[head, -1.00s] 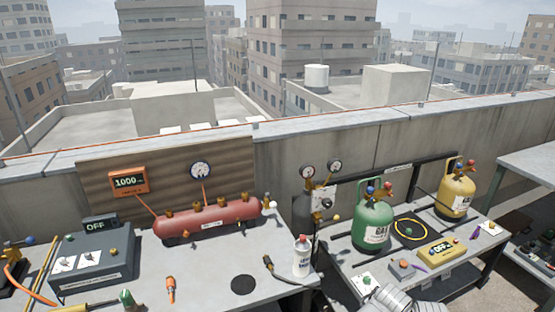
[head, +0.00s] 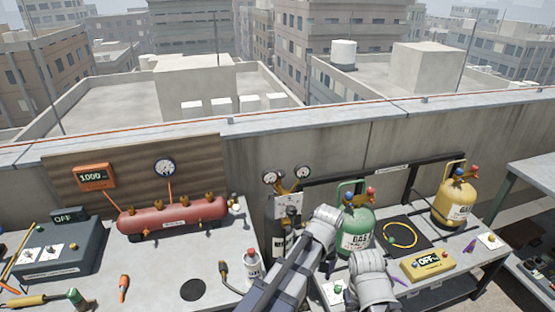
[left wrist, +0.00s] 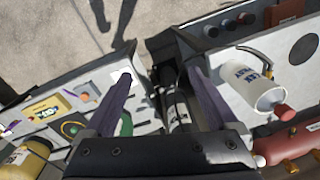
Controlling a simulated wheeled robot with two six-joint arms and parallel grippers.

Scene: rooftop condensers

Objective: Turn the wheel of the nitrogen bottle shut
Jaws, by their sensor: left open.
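The nitrogen bottle (head: 283,222) is a dark grey upright cylinder between the two benches, with brass fittings and two round gauges (head: 286,175) on top. A white plate (head: 288,204) hangs at its upper front. I cannot make out its wheel clearly. My left arm reaches up in front of it and covers its lower right part. In the left wrist view my left gripper (left wrist: 157,60) is open, with its two fingers apart. A dark cylindrical shape with a pale band shows between them; I cannot tell whether they touch it. My right gripper is out of the frames.
A green bottle (head: 355,232) stands close right of my left arm, and a yellow bottle (head: 453,203) farther right. A spray can (head: 252,265) stands left of the arm. A red tank (head: 172,217) lies on the left bench. The concrete wall (head: 340,150) runs behind.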

